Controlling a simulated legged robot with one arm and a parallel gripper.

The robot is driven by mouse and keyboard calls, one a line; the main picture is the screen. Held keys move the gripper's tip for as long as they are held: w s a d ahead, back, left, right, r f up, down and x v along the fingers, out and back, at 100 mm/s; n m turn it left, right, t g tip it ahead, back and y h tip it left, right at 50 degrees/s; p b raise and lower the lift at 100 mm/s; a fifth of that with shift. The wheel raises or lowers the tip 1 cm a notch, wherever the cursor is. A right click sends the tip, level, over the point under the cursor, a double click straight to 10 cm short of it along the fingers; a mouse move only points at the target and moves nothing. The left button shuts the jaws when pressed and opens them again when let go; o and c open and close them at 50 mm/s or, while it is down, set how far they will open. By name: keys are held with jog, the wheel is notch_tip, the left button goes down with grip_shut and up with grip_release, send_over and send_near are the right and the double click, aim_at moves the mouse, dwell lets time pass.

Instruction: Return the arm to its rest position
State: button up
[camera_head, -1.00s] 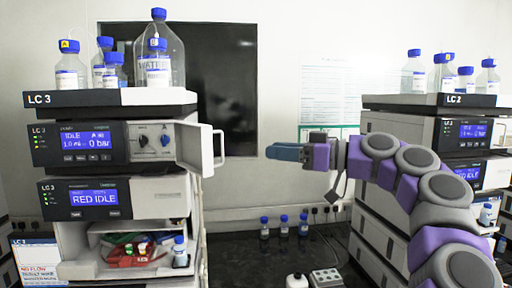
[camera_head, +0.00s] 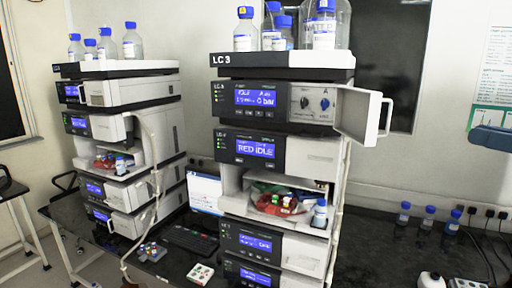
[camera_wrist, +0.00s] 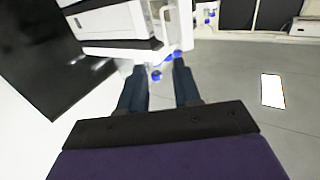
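My gripper (camera_head: 490,140) shows at the right edge of the head view as a dark blue shape, held in the air in front of the wall and to the right of the LC 3 stack. The rest of my arm is outside that view. In the wrist view my gripper (camera_wrist: 157,72) has its two dark fingers apart, with a clear gap and nothing held between them. Blue-capped bottles (camera_wrist: 156,75) appear in the gap, but they stand farther off.
The LC 3 column stack (camera_head: 300,150) has an open panel door (camera_head: 365,118) sticking out to the right. A second stack (camera_head: 120,130) stands at left. The dark bench (camera_head: 375,255) carries several blue-capped bottles (camera_head: 428,220). Grey floor (camera_head: 40,275) shows at left.

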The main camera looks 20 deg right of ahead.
jog(key=w+a+f+n+g, duration=0.1)
jog(key=w+a+g, duration=0.1)
jog(key=a, duration=0.8)
jog(key=w+a+f+n+g+y, duration=0.1)
jog(key=w+a+g, duration=0.15)
jog(key=a, duration=0.75)
jog(key=w+a+f+n+g, duration=0.1)
jog(key=w+a+g, duration=0.15)
jog(key=a, duration=0.75)
jog(key=s+a+f+m+g+h, duration=0.1)
jog(key=a+f+g, duration=0.1)
jog(key=a+f, duration=0.4)
jog(key=s+a+f+g+h, duration=0.1)
jog(key=s+a+f+g, duration=0.2)
jog(key=f, duration=0.5)
jog(key=s+f+m+g+h, duration=0.2)
jog(key=s+f, duration=0.5)
jog(key=f, duration=0.5)
jog(key=s+f+m+g+h, duration=0.2)
jog(key=s+f, duration=0.5)
jog(key=f, duration=0.6)
jog(key=m+g, duration=0.1)
jog(key=g, duration=0.1)
jog(key=shift+s+d+f+m+g+h, duration=0.2)
jog(key=shift+s+d+m+g+h, duration=0.1)
jog(key=shift+d+m+g+h, duration=0.1)
